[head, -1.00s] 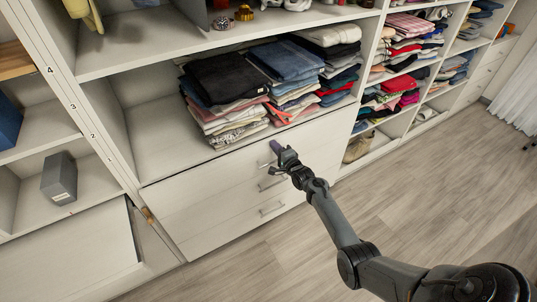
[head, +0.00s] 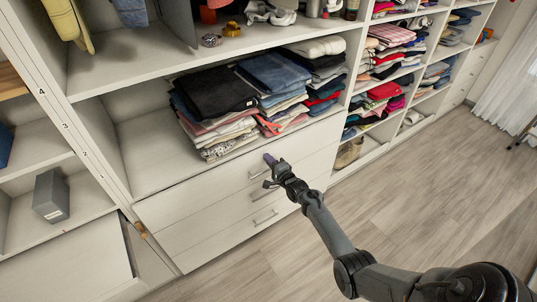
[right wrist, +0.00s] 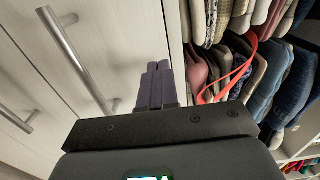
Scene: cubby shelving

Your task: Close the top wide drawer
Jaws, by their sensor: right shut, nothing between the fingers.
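The top wide drawer (head: 205,190) is the uppermost of three white drawer fronts below the folded clothes. Its front looks flush with the fronts below, and no drawer interior shows. Its bar handle (head: 257,173) is beside my right gripper (head: 268,159). The right gripper is shut and empty, with its purple fingertips at the upper part of the top drawer front. In the right wrist view the shut fingers (right wrist: 157,85) are over the white front near its edge beside the clothes. I cannot tell whether they touch it. My left gripper is not in view.
Folded clothes (head: 213,97) lie on the shelf just above the drawers. Two lower bar handles (head: 265,218) stick out below. More clothes cubbies (head: 385,95) are to the right. The wooden floor (head: 440,190) at right is clear.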

